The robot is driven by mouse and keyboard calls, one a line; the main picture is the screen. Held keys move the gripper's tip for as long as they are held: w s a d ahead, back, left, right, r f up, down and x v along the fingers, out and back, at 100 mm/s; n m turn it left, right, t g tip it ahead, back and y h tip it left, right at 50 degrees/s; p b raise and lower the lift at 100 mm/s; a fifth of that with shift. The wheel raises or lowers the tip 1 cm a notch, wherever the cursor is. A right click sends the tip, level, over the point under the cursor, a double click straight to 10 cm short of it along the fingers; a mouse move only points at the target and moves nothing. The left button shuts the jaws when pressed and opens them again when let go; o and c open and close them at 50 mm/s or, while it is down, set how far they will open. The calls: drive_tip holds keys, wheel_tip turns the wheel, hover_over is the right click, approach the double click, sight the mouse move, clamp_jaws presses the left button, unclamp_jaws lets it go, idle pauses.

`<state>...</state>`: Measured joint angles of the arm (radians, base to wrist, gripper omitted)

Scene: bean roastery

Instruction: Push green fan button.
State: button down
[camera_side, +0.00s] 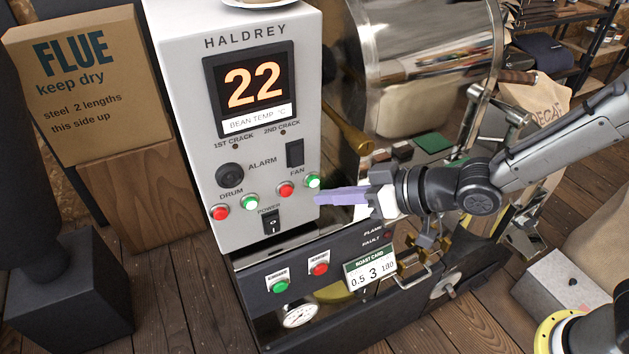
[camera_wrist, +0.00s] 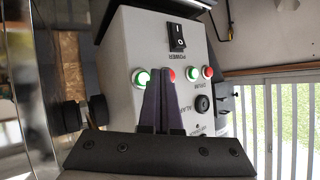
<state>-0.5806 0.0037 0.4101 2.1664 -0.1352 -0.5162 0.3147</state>
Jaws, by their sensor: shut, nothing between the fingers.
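The green fan button (camera_side: 313,181) is on the lower right of the grey HALDREY control box, under the FAN label, with the red fan button (camera_side: 285,190) to its left. My gripper (camera_side: 318,199) is shut and empty, its purple fingertips just below the green fan button in the side view. I cannot tell if they touch the panel. In the upside-down wrist view, the fingers (camera_wrist: 158,72) rise between the green fan button (camera_wrist: 141,78) and the red fan button (camera_wrist: 168,75), partly overlapping their edges.
The drum's red button (camera_side: 220,213) and green button (camera_side: 251,202), the power switch (camera_side: 271,222) and the alarm knob (camera_side: 230,175) share the panel. Below are another green button (camera_side: 281,286), a red button (camera_side: 318,268) and a roast card (camera_side: 371,272). A steel drum (camera_side: 415,60) stands behind.

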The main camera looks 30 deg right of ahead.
drive_tip(key=s, duration=0.4)
drive_tip(key=shift+s, duration=0.15)
idle(0.7)
drive_tip(key=s+d+r+m+g+h, duration=0.1)
drive_tip(key=s+d+r+h, duration=0.15)
drive_tip(key=d, duration=0.45)
drive_tip(key=s+d+r+m+h, duration=0.1)
drive_tip(key=s+d+r, duration=0.15)
drive_tip(key=d, duration=0.45)
drive_tip(key=s+d+r+m+g+h, duration=0.1)
drive_tip(key=s+d+h, duration=0.15)
drive_tip(key=d, duration=0.45)
drive_tip(key=s+d+m+g+h, duration=0.1)
drive_tip(key=s+d+g, duration=0.1)
drive_tip(key=s+d, duration=0.4)
drive_tip(key=s, duration=0.4)
drive_tip(key=shift+s+r+m+h, duration=0.2)
drive_tip(key=shift+s+m+h, duration=0.1)
drive_tip(key=shift+s+m, duration=0.1)
